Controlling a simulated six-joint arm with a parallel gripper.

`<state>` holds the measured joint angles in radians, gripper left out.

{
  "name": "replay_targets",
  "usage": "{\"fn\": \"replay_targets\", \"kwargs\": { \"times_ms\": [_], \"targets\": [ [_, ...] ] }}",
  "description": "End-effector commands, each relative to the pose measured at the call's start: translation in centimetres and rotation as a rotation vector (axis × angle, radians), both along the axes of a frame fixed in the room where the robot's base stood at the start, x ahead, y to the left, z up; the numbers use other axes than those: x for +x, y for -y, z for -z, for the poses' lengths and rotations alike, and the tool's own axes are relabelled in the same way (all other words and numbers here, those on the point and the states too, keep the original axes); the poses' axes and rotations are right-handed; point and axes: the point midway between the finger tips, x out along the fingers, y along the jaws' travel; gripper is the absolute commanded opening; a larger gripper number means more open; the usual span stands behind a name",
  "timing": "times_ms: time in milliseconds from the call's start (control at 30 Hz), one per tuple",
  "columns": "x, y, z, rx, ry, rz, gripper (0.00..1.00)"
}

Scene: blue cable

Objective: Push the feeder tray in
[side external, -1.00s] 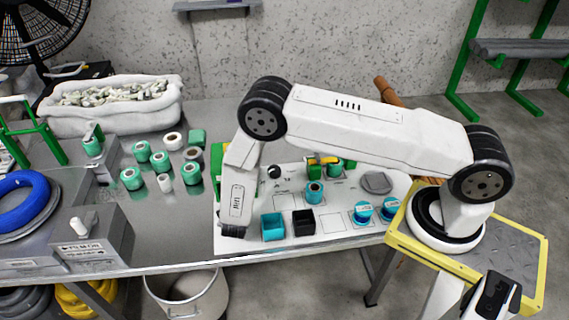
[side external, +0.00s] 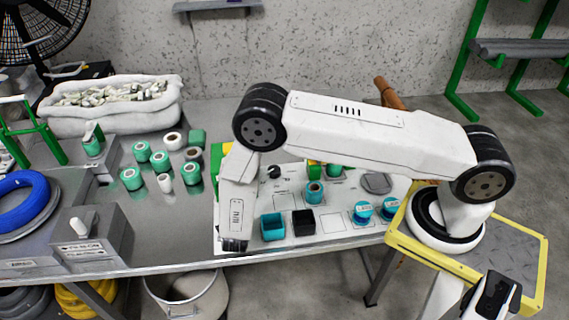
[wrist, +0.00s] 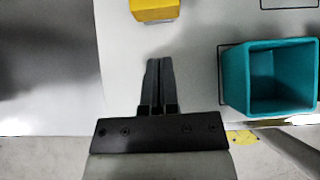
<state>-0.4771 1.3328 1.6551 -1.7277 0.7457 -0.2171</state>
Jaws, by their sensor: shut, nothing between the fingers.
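A yellow block (wrist: 154,9), which seems to be part of the feeder tray, is cut off by the top edge of the wrist view. In the side view, yellow (side external: 227,148) and green (side external: 216,160) parts show behind my wrist, mostly hidden by it. My gripper (wrist: 159,62) is shut and empty, its fingers pointing toward the yellow block with a gap of white board between. In the side view its dark end (side external: 235,245) is low near the board's front left edge.
A teal open bin (wrist: 268,80) stands just right of my gripper, with a black bin (side external: 303,223) beyond it. The white board (side external: 335,222) ends near the table's front edge. Several green-and-white spools (side external: 131,178) stand to the left. Bare metal table lies left of the board.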

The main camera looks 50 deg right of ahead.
Motion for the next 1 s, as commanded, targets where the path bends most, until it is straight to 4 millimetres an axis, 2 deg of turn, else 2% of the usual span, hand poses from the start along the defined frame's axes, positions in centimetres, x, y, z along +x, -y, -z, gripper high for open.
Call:
{"fn": "replay_targets", "kwargs": {
  "times_ms": [533,733,1000],
  "targets": [
    [-4.1,-4.2,-5.8,0.001,-0.001,-0.003,0.0],
    [-4.9,-4.9,-6.8,0.001,-0.002,-0.002,0.0],
    [-5.1,-5.0,-7.1,0.001,-0.003,0.001,0.0]
  ]
}}
